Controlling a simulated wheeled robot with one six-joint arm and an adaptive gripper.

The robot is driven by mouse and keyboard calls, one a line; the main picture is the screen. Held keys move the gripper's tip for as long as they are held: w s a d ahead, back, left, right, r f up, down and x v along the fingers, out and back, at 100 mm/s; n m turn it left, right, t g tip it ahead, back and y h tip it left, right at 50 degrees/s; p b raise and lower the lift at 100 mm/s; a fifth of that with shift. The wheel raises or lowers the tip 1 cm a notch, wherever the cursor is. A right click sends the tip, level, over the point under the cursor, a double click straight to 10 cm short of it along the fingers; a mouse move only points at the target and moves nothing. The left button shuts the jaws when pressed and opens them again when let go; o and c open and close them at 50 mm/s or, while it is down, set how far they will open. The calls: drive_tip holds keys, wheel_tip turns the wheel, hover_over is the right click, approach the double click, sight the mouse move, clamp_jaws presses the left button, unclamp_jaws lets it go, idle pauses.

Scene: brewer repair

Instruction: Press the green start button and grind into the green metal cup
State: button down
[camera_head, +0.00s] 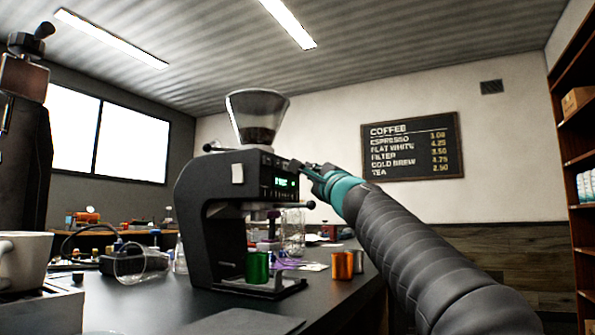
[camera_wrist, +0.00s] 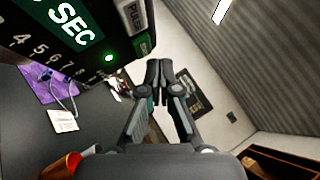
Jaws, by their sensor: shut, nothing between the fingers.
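The black grinder (camera_head: 225,190) stands on the dark counter, with a clear hopper of dark beans on top. The green metal cup (camera_head: 257,267) stands upright on its base, below the spout area. My gripper (camera_head: 300,167) is at the upper right of the grinder's front panel. In the wrist view my gripper (camera_wrist: 159,72) has its fingers together, holding nothing. A small lit green round spot (camera_wrist: 108,57) and a green-marked key (camera_wrist: 143,46) show on the panel, left of the fingertips. I cannot tell whether the fingers touch the panel.
Orange-copper cups (camera_head: 342,265) stand right of the grinder; an orange one shows in the wrist view (camera_wrist: 62,165). A glass jar (camera_head: 292,232) stands behind. A tipped glass beaker (camera_head: 130,264) and a white cup (camera_head: 24,260) are at left. Shelves (camera_head: 578,150) line the right.

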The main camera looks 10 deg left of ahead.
drive_tip(key=shift+a, duration=0.1)
idle(0.6)
drive_tip(key=shift+w+a, duration=0.15)
drive_tip(key=shift+a, duration=0.15)
drive_tip(key=shift+w+a, duration=0.1)
drive_tip(key=shift+a, duration=0.1)
idle(0.5)
drive_tip(key=shift+w+a+f, duration=0.1)
drive_tip(key=shift+a, duration=0.2)
idle(0.6)
drive_tip(key=shift+d+f, duration=0.1)
drive_tip(key=shift+d+f+b, duration=0.1)
drive_tip(key=shift+d+b, duration=0.2)
drive_tip(key=shift+d, duration=0.4)
drive_tip(key=shift+s+d, duration=0.1)
drive_tip(key=shift+s, duration=0.1)
